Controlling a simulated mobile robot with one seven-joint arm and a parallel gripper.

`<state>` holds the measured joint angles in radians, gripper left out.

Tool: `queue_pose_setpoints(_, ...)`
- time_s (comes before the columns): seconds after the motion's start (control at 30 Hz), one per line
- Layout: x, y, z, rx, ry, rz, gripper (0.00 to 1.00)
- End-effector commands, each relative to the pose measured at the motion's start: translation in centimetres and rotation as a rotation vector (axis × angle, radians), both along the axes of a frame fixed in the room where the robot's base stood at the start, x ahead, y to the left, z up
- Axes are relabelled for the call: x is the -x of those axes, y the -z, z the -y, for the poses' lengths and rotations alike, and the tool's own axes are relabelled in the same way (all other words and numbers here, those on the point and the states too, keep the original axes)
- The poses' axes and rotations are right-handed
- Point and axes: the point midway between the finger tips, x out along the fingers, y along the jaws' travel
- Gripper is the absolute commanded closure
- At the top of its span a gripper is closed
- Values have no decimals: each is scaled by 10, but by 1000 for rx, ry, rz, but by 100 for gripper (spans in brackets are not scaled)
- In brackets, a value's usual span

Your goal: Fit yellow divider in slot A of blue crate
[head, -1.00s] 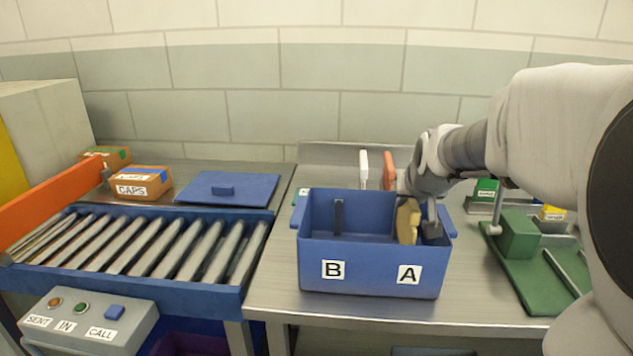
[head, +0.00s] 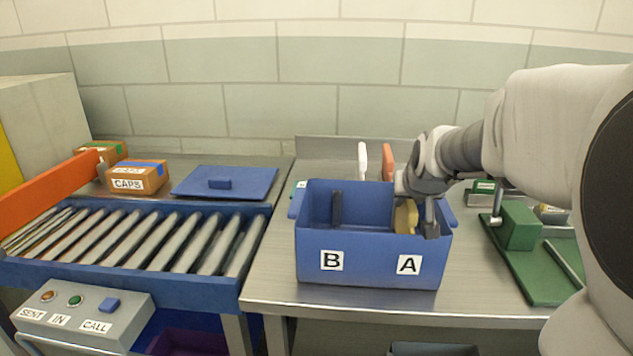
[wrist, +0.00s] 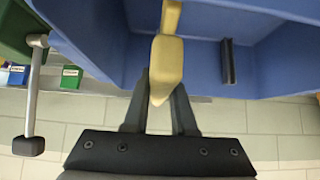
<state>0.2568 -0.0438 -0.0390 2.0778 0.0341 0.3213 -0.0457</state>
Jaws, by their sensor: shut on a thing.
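The blue crate (head: 372,268) stands on the metal table with label B on the left of its front and label A on the right. My gripper (head: 418,212) is at the crate's right part, above side A. It is shut on the yellow divider (head: 405,217), which is partly inside the crate. In the wrist view the yellow divider (wrist: 166,68) sits between the two dark fingers (wrist: 160,100). A dark slot rail (head: 337,208) shows on the inner wall at side B, and also in the wrist view (wrist: 227,62). The divider's lower edge and its seating in slot A are hidden.
A white divider (head: 362,160) and an orange one (head: 387,161) stand behind the crate. A green fixture (head: 520,232) is on the right. A blue lid (head: 224,182), a roller conveyor (head: 130,238) and a CAPS box (head: 137,177) are left. The table in front of the crate is clear.

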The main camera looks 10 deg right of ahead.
Motion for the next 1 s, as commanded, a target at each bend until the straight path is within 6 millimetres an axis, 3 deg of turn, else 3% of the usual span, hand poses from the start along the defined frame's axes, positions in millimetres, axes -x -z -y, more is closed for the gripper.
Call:
queue_pose_setpoints(0.77,0,20,0,0,0,1,100)
queue_pose_setpoints(0.8,0,19,0,0,0,1,68)
queue_pose_setpoints(0.93,0,19,0,0,0,1,45)
queue_pose_setpoints(1.0,0,19,0,0,0,1,40)
